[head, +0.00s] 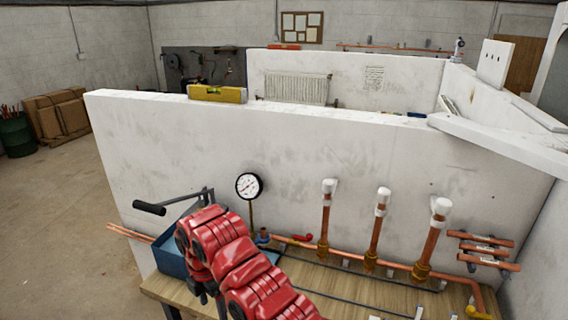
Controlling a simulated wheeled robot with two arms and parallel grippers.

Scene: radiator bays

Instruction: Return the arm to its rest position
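A red and dark arm of mine (236,262) rises from the bottom edge, left of centre, and reaches over the front of a wooden bench (345,282). I cannot tell which of my two arms it is. No gripper fingers can be made out on it, and its far end is hidden behind its own red links. No other arm of mine shows. The arm covers part of a blue box (172,258) with a black-handled lever (150,208).
A pressure gauge (249,186) stands behind the arm. Copper pipes with white caps (326,212) rise along the bench's back, before a white partition (290,150). A yellow level (217,93) lies on the partition's top. Open floor (55,235) lies at left.

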